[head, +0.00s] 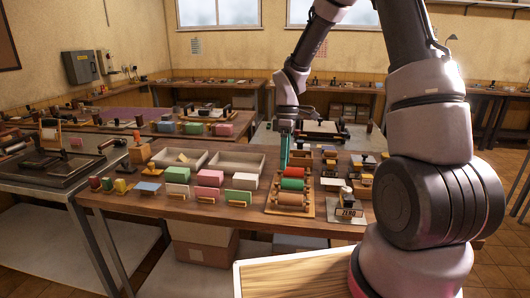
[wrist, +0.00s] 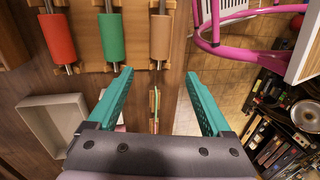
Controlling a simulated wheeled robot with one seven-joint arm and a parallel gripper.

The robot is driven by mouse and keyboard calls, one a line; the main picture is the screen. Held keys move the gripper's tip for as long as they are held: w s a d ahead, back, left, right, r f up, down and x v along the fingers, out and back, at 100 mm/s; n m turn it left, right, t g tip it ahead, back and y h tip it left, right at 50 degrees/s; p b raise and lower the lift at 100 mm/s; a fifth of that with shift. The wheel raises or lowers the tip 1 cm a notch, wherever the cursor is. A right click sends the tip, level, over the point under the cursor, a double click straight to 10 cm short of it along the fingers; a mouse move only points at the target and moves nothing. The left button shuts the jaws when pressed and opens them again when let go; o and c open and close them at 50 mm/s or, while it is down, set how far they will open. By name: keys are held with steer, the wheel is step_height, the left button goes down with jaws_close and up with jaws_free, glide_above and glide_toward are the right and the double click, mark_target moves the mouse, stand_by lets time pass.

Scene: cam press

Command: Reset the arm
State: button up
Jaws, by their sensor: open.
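My arm comes in from the upper right of the head view and bends down to my gripper (head: 284,150), which hangs over the table behind the roller rack (head: 273,208). In the wrist view my gripper (wrist: 159,73) has its two teal fingers spread apart, with nothing between them. Red (wrist: 58,38), green (wrist: 110,37) and brown (wrist: 160,36) rollers lie in the rack beyond the fingertips. They also show in the head view, with the brown roller (head: 291,199) nearest. I cannot tell the exact height of the fingers above the table.
Grey trays (head: 237,163) stand left of my gripper, with colored blocks (head: 210,178) and stamps in front. A stamp marked ZERO (head: 347,212) stands right of the rack. A press (head: 60,160) sits on the left table. The wrist view shows a pink-framed chair (wrist: 215,40).

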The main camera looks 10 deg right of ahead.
steer(key=s+d+r+m+t, duration=0.25)
steer(key=r+m, duration=0.25)
steer(key=r, duration=0.4)
steer(key=s+d+r+m+t, duration=0.2)
steer(key=s+r+m, duration=0.2)
steer(key=r, duration=0.5)
steer(key=s+d+r+m+t, duration=0.1)
steer(key=s+r+m+t, duration=0.1)
steer(key=s+r+m, duration=0.2)
steer(key=s+d+r+m+t+y, duration=0.1)
steer(key=s+r+m+t, duration=0.2)
steer(key=s+r+m, duration=0.2)
steer(key=s, duration=0.2)
steer(key=shift+s+d, duration=0.35)
steer(key=shift+d, duration=0.05)
